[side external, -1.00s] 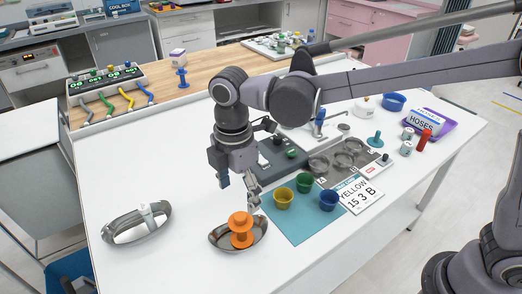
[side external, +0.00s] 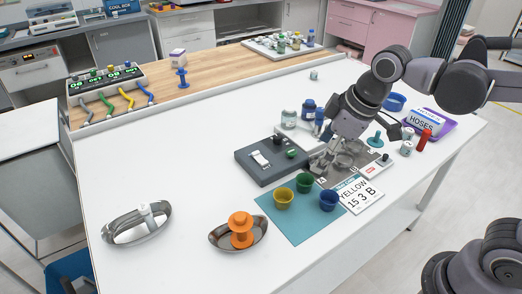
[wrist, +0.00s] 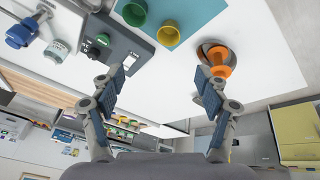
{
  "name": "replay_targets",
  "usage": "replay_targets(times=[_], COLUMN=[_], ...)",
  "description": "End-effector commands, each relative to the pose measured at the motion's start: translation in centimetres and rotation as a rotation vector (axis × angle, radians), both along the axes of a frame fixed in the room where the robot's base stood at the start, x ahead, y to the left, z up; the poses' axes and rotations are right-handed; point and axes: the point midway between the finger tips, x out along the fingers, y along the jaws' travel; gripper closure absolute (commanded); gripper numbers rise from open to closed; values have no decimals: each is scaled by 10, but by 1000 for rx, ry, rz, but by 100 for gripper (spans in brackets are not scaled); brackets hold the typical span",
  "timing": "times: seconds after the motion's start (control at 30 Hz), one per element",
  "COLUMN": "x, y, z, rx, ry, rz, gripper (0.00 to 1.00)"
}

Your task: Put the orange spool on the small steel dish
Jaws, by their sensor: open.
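The orange spool (side external: 240,230) stands upright in a small oval steel dish (side external: 260,237) at the front of the white table. In the wrist view the spool (wrist: 222,70) and the dish rim (wrist: 204,47) show beyond the right finger. My gripper (side external: 322,165) is well apart from both, to their upper right in the side view, over the grey plate with round recesses. In the wrist view its two fingers (wrist: 157,75) are spread wide with nothing between them.
Another steel dish (side external: 122,232) holding a white item stands at left. Yellow (side external: 283,199), green (side external: 304,182) and blue (side external: 329,200) cups stand on a teal mat (side external: 290,228). A dark grey device (side external: 262,168), bottles and a label card are near my gripper. The table's left middle is clear.

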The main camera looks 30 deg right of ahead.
Motion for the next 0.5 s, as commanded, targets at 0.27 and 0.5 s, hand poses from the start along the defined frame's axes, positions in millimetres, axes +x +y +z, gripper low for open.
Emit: replay_targets(times=[0.27,0.5], x=[-40,-51], y=[-64,-80], z=[-25,-36], rx=[167,233], ry=[-152,-207], rz=[-452,-597], gripper=[25,25])
